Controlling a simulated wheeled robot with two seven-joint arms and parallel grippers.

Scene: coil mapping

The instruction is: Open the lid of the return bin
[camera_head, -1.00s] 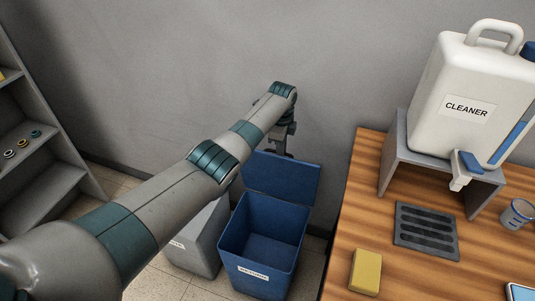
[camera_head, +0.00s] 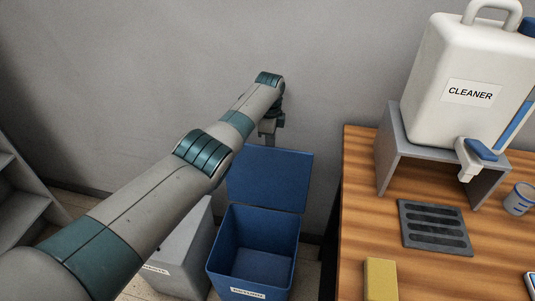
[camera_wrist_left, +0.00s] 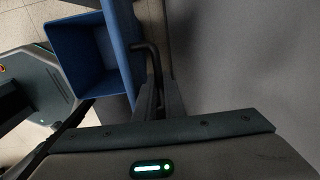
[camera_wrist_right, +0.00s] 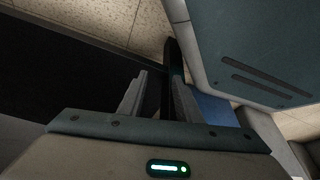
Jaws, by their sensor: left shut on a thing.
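The blue return bin (camera_head: 253,262) stands on the floor with a "RETURN" label on its front. Its blue lid (camera_head: 270,178) is raised at the back, near the wall, and the empty inside shows. My left gripper (camera_head: 269,130) is at the top edge of the lid. In the left wrist view my left gripper (camera_wrist_left: 158,98) is shut on the dark bent lid handle (camera_wrist_left: 153,58), beside the lid's edge (camera_wrist_left: 121,40). My right gripper (camera_wrist_right: 157,98) shows only in its wrist view, its fingers apart with nothing between them.
A grey bin (camera_head: 180,255) stands left of the return bin. A wooden table (camera_head: 365,215) is close on the right, with a cleaner jug (camera_head: 455,95) on a grey stand (camera_head: 392,150), a drain grate (camera_head: 435,228), a yellow sponge (camera_head: 381,280) and a cup (camera_head: 519,199). A grey wall is behind.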

